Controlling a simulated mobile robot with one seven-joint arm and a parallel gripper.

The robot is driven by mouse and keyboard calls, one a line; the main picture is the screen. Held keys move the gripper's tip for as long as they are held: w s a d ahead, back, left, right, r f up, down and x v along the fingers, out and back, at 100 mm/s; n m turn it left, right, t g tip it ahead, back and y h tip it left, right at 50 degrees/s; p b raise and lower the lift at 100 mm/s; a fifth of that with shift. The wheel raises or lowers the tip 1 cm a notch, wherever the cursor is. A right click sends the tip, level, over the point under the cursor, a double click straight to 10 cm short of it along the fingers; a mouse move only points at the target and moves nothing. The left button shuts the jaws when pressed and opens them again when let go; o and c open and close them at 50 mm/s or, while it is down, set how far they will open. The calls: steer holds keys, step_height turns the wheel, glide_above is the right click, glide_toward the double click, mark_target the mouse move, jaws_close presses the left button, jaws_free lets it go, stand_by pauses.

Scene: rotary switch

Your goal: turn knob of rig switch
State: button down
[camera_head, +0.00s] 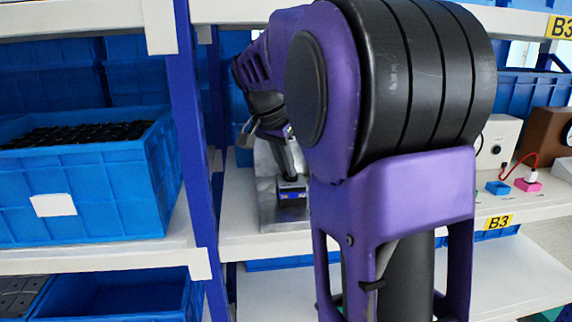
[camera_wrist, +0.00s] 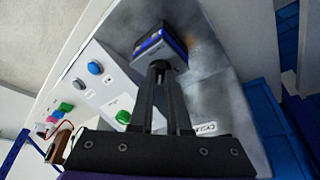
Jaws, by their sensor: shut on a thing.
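The rig switch (camera_wrist: 158,46) is a dark block with a blue band, mounted on a brushed grey metal panel (camera_wrist: 205,75). In the head view the switch (camera_head: 291,190) sits low on the same panel (camera_head: 267,205), on the shelf behind my arm. My gripper (camera_wrist: 160,68) reaches the switch with its two dark fingers close together, shut on its knob. The knob itself is mostly hidden between the fingertips. In the head view my gripper (camera_head: 292,172) comes down onto the switch from above, and my arm hides much of the right side.
A white panel beside the metal one bears a blue button (camera_wrist: 94,67) and a green button (camera_wrist: 123,117). A blue crate (camera_head: 90,180) of dark parts stands left of the blue shelf post (camera_head: 196,150). Small blue and pink boxes (camera_head: 528,184) stand on the right shelf.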

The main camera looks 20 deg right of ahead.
steer(key=c, duration=0.9)
jaws_free()
